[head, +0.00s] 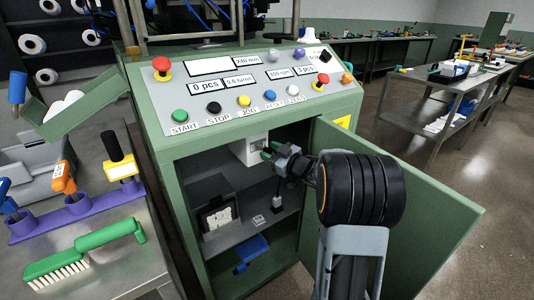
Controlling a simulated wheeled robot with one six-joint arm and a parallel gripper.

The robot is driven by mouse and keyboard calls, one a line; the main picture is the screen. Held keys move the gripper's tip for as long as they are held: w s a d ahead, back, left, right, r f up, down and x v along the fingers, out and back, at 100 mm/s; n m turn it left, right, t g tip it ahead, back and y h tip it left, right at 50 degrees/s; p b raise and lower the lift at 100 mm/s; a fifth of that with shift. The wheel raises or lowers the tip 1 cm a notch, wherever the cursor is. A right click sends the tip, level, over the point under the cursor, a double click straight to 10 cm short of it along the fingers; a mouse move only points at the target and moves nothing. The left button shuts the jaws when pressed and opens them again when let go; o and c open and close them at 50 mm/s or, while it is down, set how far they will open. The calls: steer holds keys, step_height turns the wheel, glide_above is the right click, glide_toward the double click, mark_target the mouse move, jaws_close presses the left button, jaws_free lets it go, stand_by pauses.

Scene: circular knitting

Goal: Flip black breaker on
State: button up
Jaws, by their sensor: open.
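A white box (242,150) is mounted inside the green cabinet, high up under the control panel. My gripper (268,151), with green fingertips, is inside the open cabinet doorway, right in front of this box. Its jaws are open and hold nothing. Whether the fingertips touch the box cannot be told. I cannot make out a black breaker; the gripper covers part of the box front. My arm comes in from the lower right, in front of the doorway.
The cabinet door (420,225) stands open to the right, close to my arm. A shelf holds a black-framed white unit (219,217) and small parts. A blue piece (252,248) lies below. The control panel (175,90) overhangs the opening. A workbench with a green brush (90,252) stands left.

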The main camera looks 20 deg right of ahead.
steer(key=shift+x, duration=0.95)
steer(key=shift+c, duration=0.2)
jaws_close()
steer(key=shift+r, duration=0.1)
